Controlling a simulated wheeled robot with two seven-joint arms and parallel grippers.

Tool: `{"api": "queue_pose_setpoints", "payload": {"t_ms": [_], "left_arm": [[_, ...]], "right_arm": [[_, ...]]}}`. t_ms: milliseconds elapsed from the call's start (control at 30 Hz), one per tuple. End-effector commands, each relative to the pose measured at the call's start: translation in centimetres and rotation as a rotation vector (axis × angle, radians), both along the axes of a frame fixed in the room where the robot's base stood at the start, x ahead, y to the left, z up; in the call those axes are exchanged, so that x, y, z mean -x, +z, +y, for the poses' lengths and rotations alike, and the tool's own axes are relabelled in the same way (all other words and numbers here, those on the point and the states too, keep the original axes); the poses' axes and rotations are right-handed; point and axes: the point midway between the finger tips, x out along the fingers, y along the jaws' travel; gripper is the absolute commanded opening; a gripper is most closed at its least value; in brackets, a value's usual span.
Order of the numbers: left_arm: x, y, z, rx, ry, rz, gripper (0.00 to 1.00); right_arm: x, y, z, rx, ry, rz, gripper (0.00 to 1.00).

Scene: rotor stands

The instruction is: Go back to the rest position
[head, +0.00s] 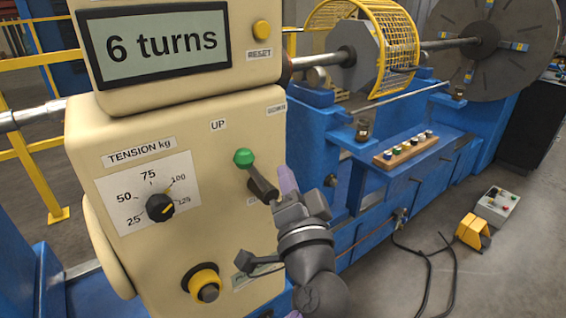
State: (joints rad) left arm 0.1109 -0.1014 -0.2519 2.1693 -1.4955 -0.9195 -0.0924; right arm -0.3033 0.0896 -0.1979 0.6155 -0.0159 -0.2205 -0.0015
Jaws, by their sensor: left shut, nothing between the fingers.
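My left gripper (284,194) is in front of the right part of a cream control panel (110,225). It is shut and empty, with its fingertips close to the dark shaft of a lever with a green knob (244,157). I cannot tell whether it touches the shaft. The knob is up, just under the "UP" label. The gripper hides part of the panel's lower right side and a label there. My right gripper is not in view.
A display (156,45) reads "6 turns", with a yellow reset button (262,29) beside it. A tension dial (160,208) and a yellow-ringed knob (205,284) stick out of the panel. A blue machine bed (395,190) stands behind. A yellow pedal (473,231) and cables lie on the floor at right.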

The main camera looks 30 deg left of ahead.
Motion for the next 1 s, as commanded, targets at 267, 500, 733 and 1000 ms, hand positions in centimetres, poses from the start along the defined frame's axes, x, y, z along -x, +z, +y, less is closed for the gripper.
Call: {"api": "queue_pose_setpoints", "payload": {"t_ms": [267,500,733,1000], "left_arm": [[0.8,-0.2,-0.7,0.0,0.001,0.0,0.0],[0.8,-0.2,-0.7,0.0,0.001,0.0,0.0],[-1.9,-6.1,-2.2,0.017,-0.113,0.148,0.0],[-0.6,-33.9,-6.6,0.319,-0.454,0.749,0.0]], "right_arm": [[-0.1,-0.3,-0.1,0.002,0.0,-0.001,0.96],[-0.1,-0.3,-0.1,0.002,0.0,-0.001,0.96],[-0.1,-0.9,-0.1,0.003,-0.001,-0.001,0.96],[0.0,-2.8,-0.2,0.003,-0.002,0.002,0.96]]}}
